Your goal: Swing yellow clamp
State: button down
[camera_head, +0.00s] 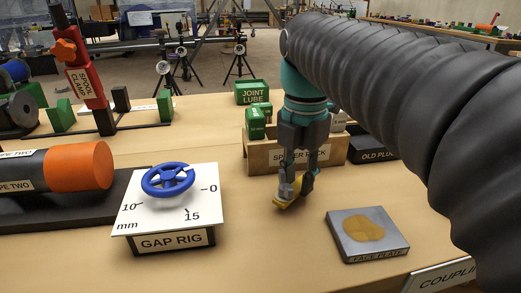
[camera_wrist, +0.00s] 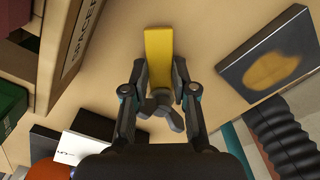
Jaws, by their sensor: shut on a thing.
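My gripper (camera_head: 293,190) is shut on a yellow flat piece (camera_head: 287,204), low over the table in front of the spacer rack. In the wrist view the piece (camera_wrist: 159,58) is a plain yellow bar that sticks out beyond the fingertips (camera_wrist: 160,100); its near end is hidden between the fingers. I cannot tell whether it is a clamp, or whether it touches the table. The only thing labelled as a clamp is a red upright spool clamp (camera_head: 88,88) with an orange knob (camera_head: 68,50), at the far left.
The face plate (camera_head: 345,246) with a yellow-brown patch lies right of my gripper. The gap rig (camera_head: 205,215) with its blue handwheel (camera_head: 168,180) stands to the left. Behind are the wooden spacer rack (camera_head: 328,152) and a green joint lube box (camera_head: 251,92). An orange-ended pipe (camera_head: 82,166) lies left.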

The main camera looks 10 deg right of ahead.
aim_at(297, 186)
jog(key=c, duration=0.9)
grip_release()
jog(key=shift+r, duration=0.15)
notch_tip(297, 186, up, 12)
jog(key=shift+f, duration=0.15)
jog(key=shift+c, duration=0.3)
